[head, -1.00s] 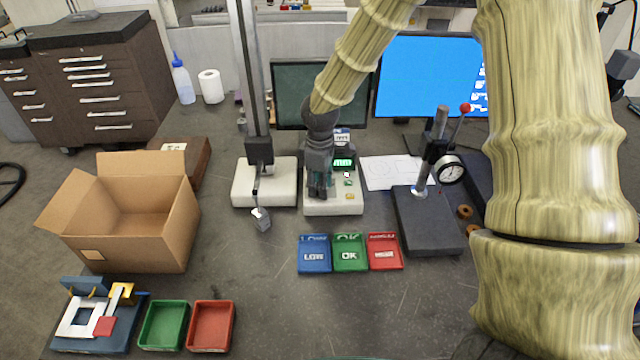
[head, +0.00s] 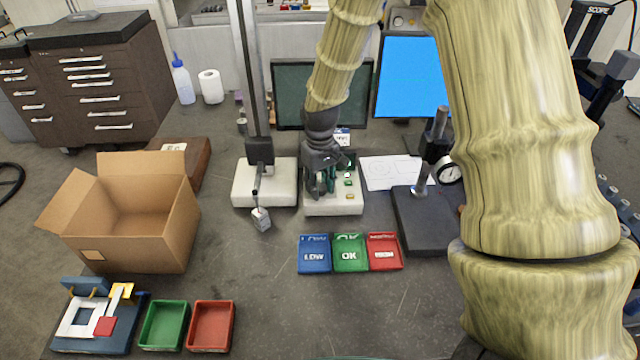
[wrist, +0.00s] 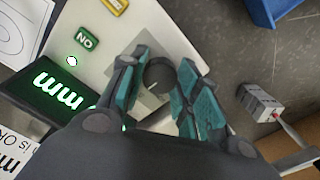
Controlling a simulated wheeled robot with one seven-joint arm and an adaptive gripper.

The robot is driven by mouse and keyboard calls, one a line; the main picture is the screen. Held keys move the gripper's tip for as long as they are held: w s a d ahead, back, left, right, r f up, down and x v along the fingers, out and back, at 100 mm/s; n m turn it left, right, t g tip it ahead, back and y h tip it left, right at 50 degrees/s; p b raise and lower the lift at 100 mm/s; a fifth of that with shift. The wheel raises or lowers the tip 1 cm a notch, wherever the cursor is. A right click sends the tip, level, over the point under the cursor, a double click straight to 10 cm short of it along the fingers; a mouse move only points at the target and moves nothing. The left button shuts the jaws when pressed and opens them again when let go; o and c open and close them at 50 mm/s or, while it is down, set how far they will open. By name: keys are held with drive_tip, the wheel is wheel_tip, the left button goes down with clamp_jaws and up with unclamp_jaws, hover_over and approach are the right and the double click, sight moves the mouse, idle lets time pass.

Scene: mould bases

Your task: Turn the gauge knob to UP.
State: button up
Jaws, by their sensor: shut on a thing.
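The gauge (head: 335,208) is a white-based unit with a lit green display, a green button and a yellow button; in the wrist view its pale top (wrist: 118,45) fills the upper middle. Its knob (wrist: 160,74) is a dark round dial with a short pale pointer line, seen on a greyish square patch. My gripper (wrist: 164,66) has its teal fingers on either side of the knob and is shut on it. In the head view my gripper (head: 321,188) covers the knob. No UP mark is readable; the fingers hide part of the display.
A height stand (head: 245,190) with a hanging grey probe (head: 261,218) stands close on the left. A dial-gauge stand (head: 420,225) is on the right. Blue, green and red bins (head: 348,267) lie in front. An open cardboard box (head: 170,235) is further left.

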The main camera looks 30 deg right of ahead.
sight(321, 186)
drive_tip(key=m, duration=0.3)
drive_tip(key=shift+m, duration=0.3)
drive_tip(key=shift+m+p, duration=0.3)
drive_tip(key=shift+m, duration=1.5)
drive_tip(key=o, duration=1.1)
drive_tip(key=shift+c, duration=0.2)
wheel_tip(321, 186, up, 12)
drive_tip(key=shift+d, duration=0.1)
